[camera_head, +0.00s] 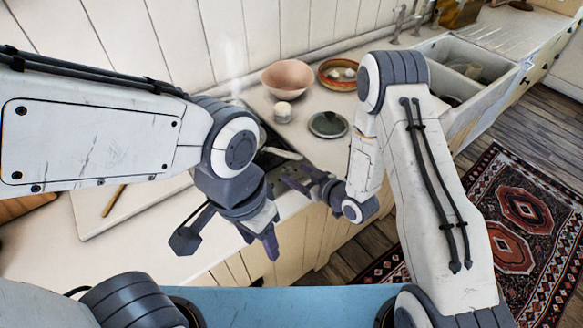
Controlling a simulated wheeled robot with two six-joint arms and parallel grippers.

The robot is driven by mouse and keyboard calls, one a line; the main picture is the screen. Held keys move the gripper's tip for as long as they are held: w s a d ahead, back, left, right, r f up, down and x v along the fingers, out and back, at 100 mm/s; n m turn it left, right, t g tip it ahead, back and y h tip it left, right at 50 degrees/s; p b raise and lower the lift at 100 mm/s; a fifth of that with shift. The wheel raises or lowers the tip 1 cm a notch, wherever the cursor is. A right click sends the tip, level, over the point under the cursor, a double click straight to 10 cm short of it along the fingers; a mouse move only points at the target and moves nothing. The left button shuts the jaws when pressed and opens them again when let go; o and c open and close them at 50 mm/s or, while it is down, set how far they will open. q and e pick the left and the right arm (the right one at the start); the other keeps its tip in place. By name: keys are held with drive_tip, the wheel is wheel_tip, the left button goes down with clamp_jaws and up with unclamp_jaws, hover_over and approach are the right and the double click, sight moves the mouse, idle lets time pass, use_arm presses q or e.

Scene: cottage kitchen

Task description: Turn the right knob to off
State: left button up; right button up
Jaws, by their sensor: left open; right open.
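A dark hob (268,159) is set in the pale counter at the middle of the view, mostly hidden behind my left arm. A light handle-like piece lies across its near right part. I cannot make out the right knob; my arms and grippers cover the hob's front. My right gripper (291,180) reaches in from the right and is open at the hob's front edge, with no object seen between its fingers. My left gripper (268,243) is open and empty, pointing down in front of the counter's front edge.
A white sink (484,98) is at the right. A cutting board (130,207) lies left. A patterned rug (520,220) covers the floor.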

sight(288, 171)
drive_tip(key=shift+x, duration=1.6)
clamp_jaws()
drive_tip(key=shift+s+a+f+m+t+h+b, duration=0.15)
drive_tip(key=shift+a+m+t+h+b, duration=0.1)
drive_tip(key=shift+m+t+h+b, duration=0.4)
drive_tip(key=shift+a+m+t+h+b, duration=0.15)
drive_tip(key=shift+m+t+h+b, duration=0.35)
drive_tip(key=shift+m+h, duration=1.15)
drive_tip(key=shift+h, duration=0.1)
unclamp_jaws()
